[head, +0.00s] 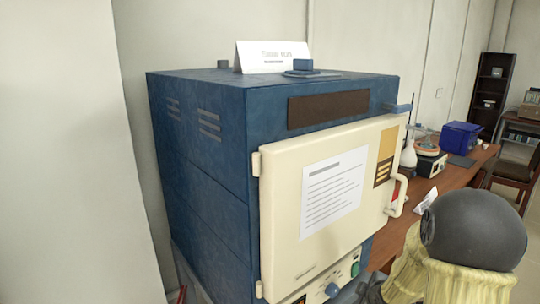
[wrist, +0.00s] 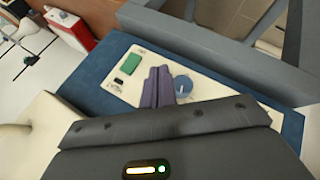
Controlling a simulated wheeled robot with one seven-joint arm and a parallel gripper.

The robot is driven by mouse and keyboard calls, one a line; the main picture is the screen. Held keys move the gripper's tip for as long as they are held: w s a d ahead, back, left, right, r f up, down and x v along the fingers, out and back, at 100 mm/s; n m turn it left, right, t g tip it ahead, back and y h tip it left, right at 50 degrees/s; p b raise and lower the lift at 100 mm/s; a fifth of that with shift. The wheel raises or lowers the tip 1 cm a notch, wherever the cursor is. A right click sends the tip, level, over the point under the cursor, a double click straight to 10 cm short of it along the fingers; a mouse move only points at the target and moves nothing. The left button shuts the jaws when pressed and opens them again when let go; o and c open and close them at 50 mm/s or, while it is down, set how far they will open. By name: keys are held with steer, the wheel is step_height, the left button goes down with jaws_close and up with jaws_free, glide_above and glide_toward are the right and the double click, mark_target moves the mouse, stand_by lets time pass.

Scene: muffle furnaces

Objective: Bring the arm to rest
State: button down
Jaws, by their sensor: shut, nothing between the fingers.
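My gripper (wrist: 158,72) shows in the wrist view with its two purple-grey fingers together and nothing between them. Its fingertips lie over the cream control panel (wrist: 205,95) of the furnace, between a green switch (wrist: 131,63) and a blue knob (wrist: 183,86). I cannot tell whether the fingers touch the panel. In the head view, the blue muffle furnace (head: 200,150) stands with its cream door (head: 285,185) shut. My arm (head: 472,230) is at the lower right, in front of the furnace's right side, and the gripper's tips are not clear there.
A wooden bench (head: 455,180) runs behind on the right with a flask (head: 409,155), a blue bin (head: 460,137) and a hotplate (head: 430,165). The door handle (head: 399,195) sticks out near my arm. A wall stands close on the left.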

steer(key=s+a+r+m+g, duration=0.2)
steer(key=s+a+m, duration=0.3)
steer(key=s, duration=0.4)
steer(key=s+a+r+m+g, duration=0.2)
steer(key=s+a+m, duration=0.4)
steer(key=s, duration=0.3)
steer(key=shift+s+m+g, duration=0.3)
steer(key=shift+s+g, duration=0.05)
steer(key=shift+g, duration=0.55)
